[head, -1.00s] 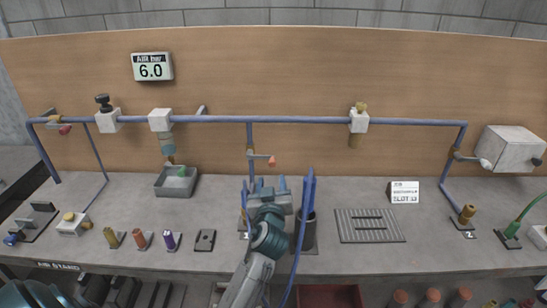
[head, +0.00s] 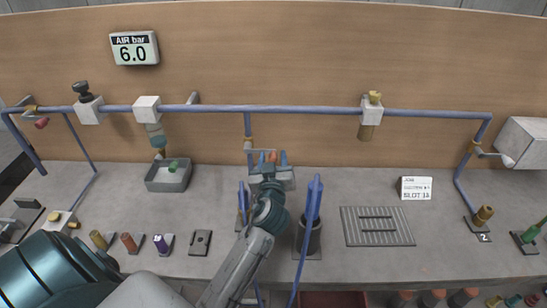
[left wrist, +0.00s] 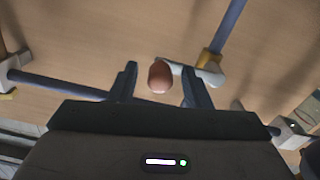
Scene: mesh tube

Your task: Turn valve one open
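The middle valve sits on the drop pipe (head: 248,128) below the long blue pipe. Its brass body shows in the left wrist view (left wrist: 208,60), with a pale lever (left wrist: 185,70) ending in an orange-brown knob (left wrist: 160,78). My left gripper (head: 269,158) is open at this lever, and its fingers (left wrist: 160,84) appear on either side of the knob, with gaps on both sides. In the head view the gripper hides most of the lever. I cannot tell how deep the knob sits between the fingers. My right gripper is not in view.
A blue upright piece (head: 314,200) stands in a dark cup (head: 314,240) right of my forearm. A slotted grey plate (head: 350,232) and a slot card (head: 415,188) lie farther right. A grey tray (head: 168,187) is left. A gauge (head: 134,48) reads 6.0.

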